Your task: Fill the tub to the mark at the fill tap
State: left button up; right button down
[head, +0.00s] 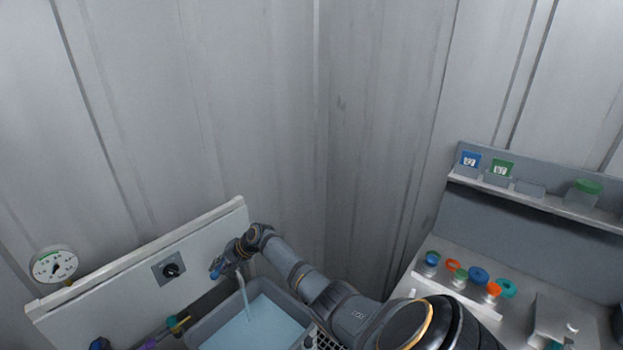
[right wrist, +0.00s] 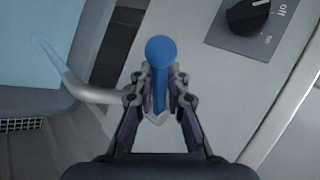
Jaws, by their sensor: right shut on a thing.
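My right gripper (head: 226,264) is shut on the blue tap lever (head: 215,270) at the back panel; in the right wrist view the fingers (right wrist: 158,105) close around the lever (right wrist: 160,55) from both sides. The pale curved spout (right wrist: 92,93) comes out beside it. A stream of water (head: 245,300) falls into the grey tub (head: 283,294) below. Pale blue water (head: 255,330) covers the tub's bottom below the rim. I cannot make out a fill mark. The tub's near part is cut off by the frame. My left gripper is not in view.
Coloured fittings lie at lower left. At right, a bench carries coloured caps (head: 478,275) below a shelf (head: 540,199) with labelled boxes.

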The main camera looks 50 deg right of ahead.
jog(key=w+m+h+p, duration=0.1)
jog(key=m+h+p, duration=0.1)
jog(key=p, duration=0.1)
jog(key=w+m+t+h+p, duration=0.1)
jog(key=m+h+p, duration=0.1)
jog(key=m, duration=0.1)
jog(key=w+a+m+h+p, duration=0.1)
jog(key=m+h+p, duration=0.1)
jog(key=p, duration=0.1)
jog(key=shift+w+m+p, duration=0.2)
jog(key=shift+m+p, duration=0.1)
jog(key=shift+p, duration=0.05)
jog(key=shift+d, duration=0.1)
jog(key=c, duration=1.3)
grip_release()
